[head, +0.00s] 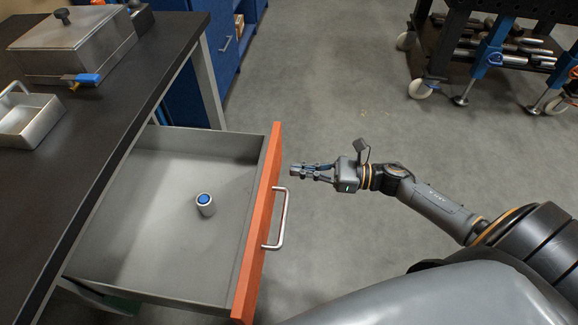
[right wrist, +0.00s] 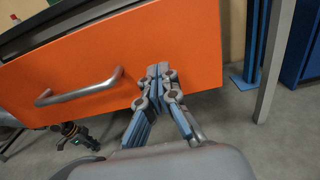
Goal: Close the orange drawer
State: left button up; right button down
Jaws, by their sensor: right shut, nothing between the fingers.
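The orange drawer stands pulled out from the black-topped workbench; its orange front (head: 258,225) carries a grey bar handle (head: 279,220). My right gripper (head: 293,170) is shut and empty, just right of the front's far part and beyond the handle. In the right wrist view the shut fingers (right wrist: 160,72) overlap the orange front (right wrist: 190,40), with the handle (right wrist: 80,90) to their left. I cannot tell whether they touch it.
The workbench top (head: 100,130) holds a lidded metal box (head: 75,45), a blue-handled tool (head: 87,79) and a metal tray (head: 30,120). A wheeled dark cart (head: 480,50) stands at the back right. The floor right of the drawer is clear apart from my arm.

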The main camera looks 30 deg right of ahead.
aim_at(277, 168)
pick_arm(q)
jog(key=shift+s+a+f, duration=0.1)
jog(key=shift+s+f, duration=0.3)
jog(key=shift+s, duration=0.1)
pick_arm(e)
jog(key=shift+x, duration=1.5)
jog(key=shift+a, duration=0.1)
